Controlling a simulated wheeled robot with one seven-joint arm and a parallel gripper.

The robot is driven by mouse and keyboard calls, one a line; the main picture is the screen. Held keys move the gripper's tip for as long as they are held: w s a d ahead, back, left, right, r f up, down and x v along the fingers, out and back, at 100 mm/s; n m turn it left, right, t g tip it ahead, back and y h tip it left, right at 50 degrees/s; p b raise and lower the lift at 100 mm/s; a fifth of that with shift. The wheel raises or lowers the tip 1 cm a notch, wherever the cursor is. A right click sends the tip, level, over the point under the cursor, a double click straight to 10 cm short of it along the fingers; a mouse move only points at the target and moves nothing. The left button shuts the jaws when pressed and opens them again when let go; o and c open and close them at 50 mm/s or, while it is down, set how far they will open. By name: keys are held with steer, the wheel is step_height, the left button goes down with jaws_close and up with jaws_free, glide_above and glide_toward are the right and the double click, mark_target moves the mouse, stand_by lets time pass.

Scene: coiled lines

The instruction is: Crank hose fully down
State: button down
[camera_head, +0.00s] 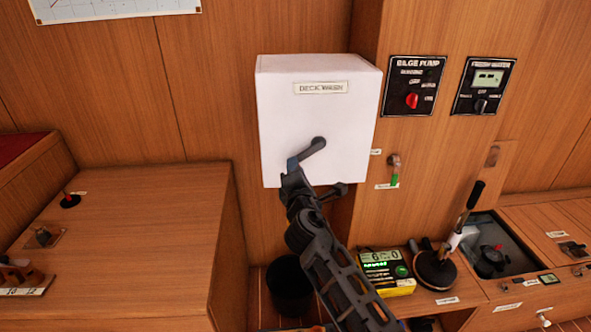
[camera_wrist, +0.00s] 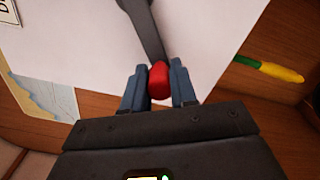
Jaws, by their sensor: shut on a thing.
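A white box (camera_head: 280,115) labelled as deck wash hangs on the wood wall in the head view. A dark crank arm (camera_head: 305,150) on its front runs from a hub down and to the left. In the wrist view the crank arm (camera_wrist: 145,25) ends in a red knob (camera_wrist: 159,80). My gripper (camera_head: 290,170) is shut on the red knob, with one blue-grey finger on each side in the wrist view (camera_wrist: 159,88). In the head view my gripper hides the knob. I can make out no hose in either view.
A small fitting with a green part (camera_head: 394,180) is on the panel right of the box. Bilge pump (camera_head: 414,85) and fresh water (camera_head: 483,86) panels are above it. A yellow meter (camera_head: 388,274) and a lever pump (camera_head: 435,270) stand below. A wood cabinet (camera_head: 140,230) is left.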

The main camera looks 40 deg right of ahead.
steer(key=c, duration=0.9)
jaws_free()
steer(key=shift+v, duration=3.9)
steer(key=shift+f, duration=0.1)
steer(key=s+a+f+m+y, duration=0.2)
steer(key=s+a+f, duration=0.15)
steer(key=s, duration=0.35)
steer(key=s+a+f+m+y, duration=0.1)
steer(key=s+a+f+y, duration=0.25)
steer(key=s, duration=0.35)
steer(key=s+a+f+m+y, duration=0.1)
steer(key=s+a+f+m, duration=0.2)
steer(key=s, duration=0.4)
steer(key=s+a+r+m+y, duration=0.1)
steer(key=s+r+m, duration=0.2)
steer(key=s, duration=0.4)
steer(key=s+a+r+m+y, duration=0.1)
steer(key=s+a+r+m, duration=0.1)
steer(key=s+r+m, duration=0.2)
steer(key=s+a+r+m+y, duration=0.1)
steer(key=s+a+r+m, duration=0.1)
steer(key=s, duration=0.9)
step_height(320, 180, up, 3)
steer(key=shift+a+f+m+y, duration=0.15)
steer(key=shift+f+m+y, duration=0.1)
steer(key=shift+m, duration=0.45)
